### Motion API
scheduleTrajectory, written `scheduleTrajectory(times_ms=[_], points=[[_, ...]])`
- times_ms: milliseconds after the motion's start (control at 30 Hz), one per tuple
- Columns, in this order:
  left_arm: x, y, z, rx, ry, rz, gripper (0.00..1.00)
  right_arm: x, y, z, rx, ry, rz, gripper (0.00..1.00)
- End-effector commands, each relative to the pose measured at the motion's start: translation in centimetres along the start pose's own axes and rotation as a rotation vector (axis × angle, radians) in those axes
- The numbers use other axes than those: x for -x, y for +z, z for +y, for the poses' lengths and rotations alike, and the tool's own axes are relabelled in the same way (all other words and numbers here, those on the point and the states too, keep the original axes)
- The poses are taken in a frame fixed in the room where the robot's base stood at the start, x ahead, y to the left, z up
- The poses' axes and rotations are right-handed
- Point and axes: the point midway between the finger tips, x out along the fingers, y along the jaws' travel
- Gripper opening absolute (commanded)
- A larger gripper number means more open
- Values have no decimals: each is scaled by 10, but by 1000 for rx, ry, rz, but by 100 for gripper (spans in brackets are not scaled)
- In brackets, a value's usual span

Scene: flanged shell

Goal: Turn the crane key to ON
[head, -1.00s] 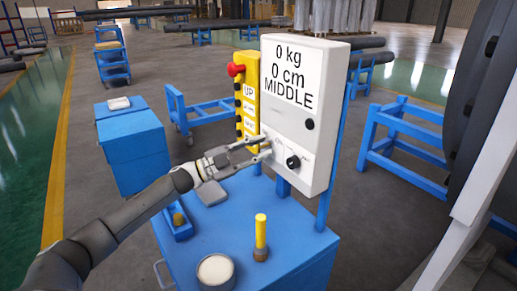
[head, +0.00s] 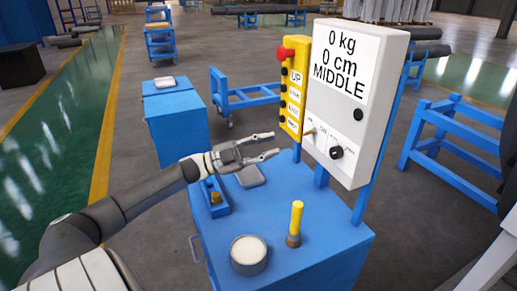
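The white control box (head: 356,100) stands upright on posts at the back of the blue cart and reads "0 kg, 0 cm, MIDDLE". On its lower front sit a small brass-coloured key or lever (head: 309,134) and, to its right, a black knob (head: 337,152). The labels beside them are too small to read, so I cannot tell the key's setting. My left gripper (head: 276,145) points at the box from the left, a short way off the key, with its two fingers apart and nothing between them. My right gripper is not in view.
A yellow button panel (head: 294,92) with a red knob adjoins the box on the left. The blue cart top (head: 270,215) holds a yellow-handled tool (head: 296,222), a round tin (head: 248,255) and a grey pad (head: 250,176). A blue cabinet (head: 178,128) stands behind my arm.

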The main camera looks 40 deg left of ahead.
Motion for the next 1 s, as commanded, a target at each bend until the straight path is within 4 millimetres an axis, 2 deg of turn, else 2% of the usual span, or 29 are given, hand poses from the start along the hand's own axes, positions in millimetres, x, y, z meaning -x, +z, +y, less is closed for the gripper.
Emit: scheduleTrajectory(times_ms=[100, 300, 900, 1000], points=[[13, 1, 0, 1, 1, -2, 27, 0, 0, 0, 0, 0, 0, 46], [24, 0, 0, 0, 0, -1, 27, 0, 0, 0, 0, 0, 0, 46], [25, 0, 0, 0, 0, -1, 27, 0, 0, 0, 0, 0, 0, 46], [23, -4, -5, 0, 0, 0, 27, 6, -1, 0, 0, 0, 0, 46]])
